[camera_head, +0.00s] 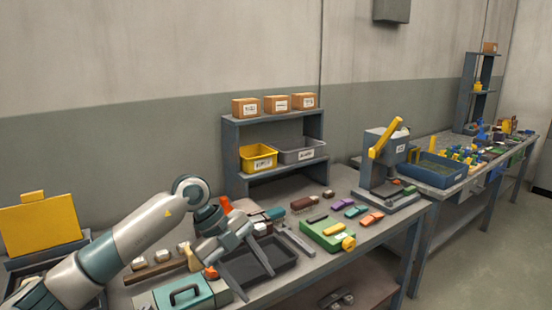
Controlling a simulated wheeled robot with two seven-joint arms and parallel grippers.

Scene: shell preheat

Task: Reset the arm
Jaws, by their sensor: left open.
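My left arm comes in from the lower left in the head view. My left gripper (252,275) is open, with its two long grey fingers spread over the dark tray (285,262) on the near workbench (318,260). Nothing shows between the fingers. Whether the fingertips touch the tray cannot be told. The arm and gripper hide part of the tray and some small items behind them. My right gripper does not show.
A teal toolbox (172,297) sits beside the gripper. A grey shelf (232,160) with a yellow bin (257,158) stands behind. A press with a yellow lever (386,138) and a green block (322,235) stand to the right. Air above the bench is free.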

